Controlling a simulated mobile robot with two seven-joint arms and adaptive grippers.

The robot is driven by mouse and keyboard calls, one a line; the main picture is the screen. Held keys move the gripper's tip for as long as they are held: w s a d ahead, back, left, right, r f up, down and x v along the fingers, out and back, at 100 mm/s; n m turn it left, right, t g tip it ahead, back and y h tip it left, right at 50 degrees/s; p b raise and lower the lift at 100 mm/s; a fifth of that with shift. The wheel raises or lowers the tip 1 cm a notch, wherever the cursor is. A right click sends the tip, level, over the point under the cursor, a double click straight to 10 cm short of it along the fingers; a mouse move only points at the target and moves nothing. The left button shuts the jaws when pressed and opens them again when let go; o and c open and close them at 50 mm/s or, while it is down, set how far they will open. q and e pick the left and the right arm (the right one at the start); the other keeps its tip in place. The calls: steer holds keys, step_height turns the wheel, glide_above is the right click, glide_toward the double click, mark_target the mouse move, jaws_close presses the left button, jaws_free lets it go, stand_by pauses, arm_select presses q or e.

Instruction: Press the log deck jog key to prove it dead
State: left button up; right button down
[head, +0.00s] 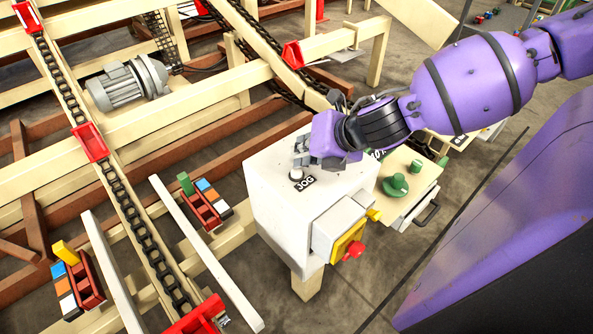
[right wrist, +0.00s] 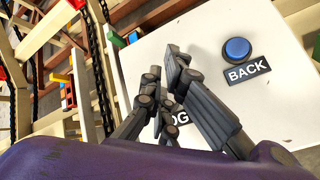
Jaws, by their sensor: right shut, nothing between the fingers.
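The jog key (head: 296,174) is a small pale button on top of the white control box (head: 265,200), beside a black JOG label (head: 304,184). My right gripper (head: 300,160) is shut and empty. Its fingertips are just above and behind the key in the head view; I cannot tell whether they touch it. In the right wrist view the shut fingers (right wrist: 163,72) cover the key and part of the JOG label (right wrist: 180,118). My left gripper is not in view.
A blue button (right wrist: 237,49) with a BACK label (right wrist: 248,71) is on the same box top. A yellow plate with a red knob (head: 354,249) is on the box's front. A cream box with a green knob (head: 395,184) stands to the right. Chain conveyors (head: 140,225) run at left.

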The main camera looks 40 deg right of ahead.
stand_by(0.8)
steer(key=shift+f, duration=0.45)
steer(key=shift+f, duration=0.45)
stand_by(0.5)
steer(key=shift+r, duration=0.9)
steer(key=shift+p, duration=0.3)
